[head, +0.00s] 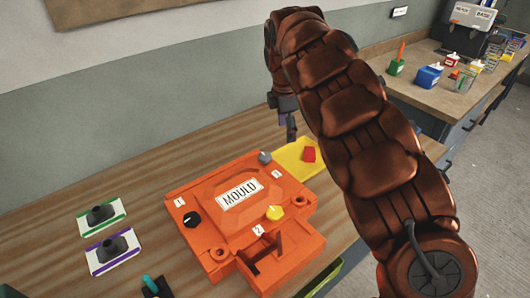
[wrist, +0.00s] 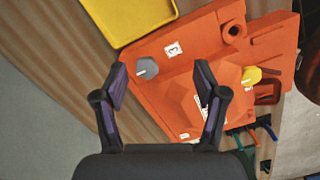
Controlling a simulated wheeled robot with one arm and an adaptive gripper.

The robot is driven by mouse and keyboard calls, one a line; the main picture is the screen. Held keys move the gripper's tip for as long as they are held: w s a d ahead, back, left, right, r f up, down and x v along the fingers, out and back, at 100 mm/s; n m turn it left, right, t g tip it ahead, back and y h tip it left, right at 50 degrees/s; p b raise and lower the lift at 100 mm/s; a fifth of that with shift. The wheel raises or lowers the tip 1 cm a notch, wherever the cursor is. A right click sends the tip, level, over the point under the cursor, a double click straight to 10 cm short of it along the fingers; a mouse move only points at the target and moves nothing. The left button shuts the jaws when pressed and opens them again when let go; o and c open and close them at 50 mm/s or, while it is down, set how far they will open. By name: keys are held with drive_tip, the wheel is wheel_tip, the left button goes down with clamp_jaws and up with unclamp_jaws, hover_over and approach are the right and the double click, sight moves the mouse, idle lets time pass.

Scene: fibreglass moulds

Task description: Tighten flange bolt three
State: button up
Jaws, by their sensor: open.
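The orange mould (head: 205,180) lies on the wooden bench with a raised middle marked "MOULD". A grey bolt head (head: 265,157) stands at its far edge; a label (wrist: 173,50) that looks like "3" is beside it in the wrist view. A black bolt head (head: 192,219) is at the left and a yellow one (head: 273,212) is at the near right. My gripper (head: 291,133) is beyond the mould's far edge, above the bench. In the wrist view, my gripper (wrist: 162,82) is open and empty; the grey bolt head (wrist: 147,68) shows near the gap between the fingertips, apparently untouched.
A yellow tray (head: 288,178) with a red block (head: 309,154) lies beside the mould. Two cards with dark knobs, one green-edged (head: 118,226) and one purple-edged (head: 97,266), lie at the left. A wall runs behind the bench. A side counter (head: 405,105) holds bottles and boxes.

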sight(265, 156)
drive_tip(key=a+f+n, duration=0.1)
drive_tip(key=a, duration=0.1)
drive_tip(key=w+a+f+n, duration=0.1)
drive_tip(key=a+n, duration=0.1)
drive_tip(key=w+a+f+n+y, duration=0.1)
drive_tip(key=a, duration=0.1)
drive_tip(key=shift+f+n, duration=0.1)
drive_tip(key=shift+n, duration=0.3)
drive_tip(key=shift+f+p, duration=1.55)
drive_tip(key=shift+f, duration=2.35)
drive_tip(key=c, duration=1.1)
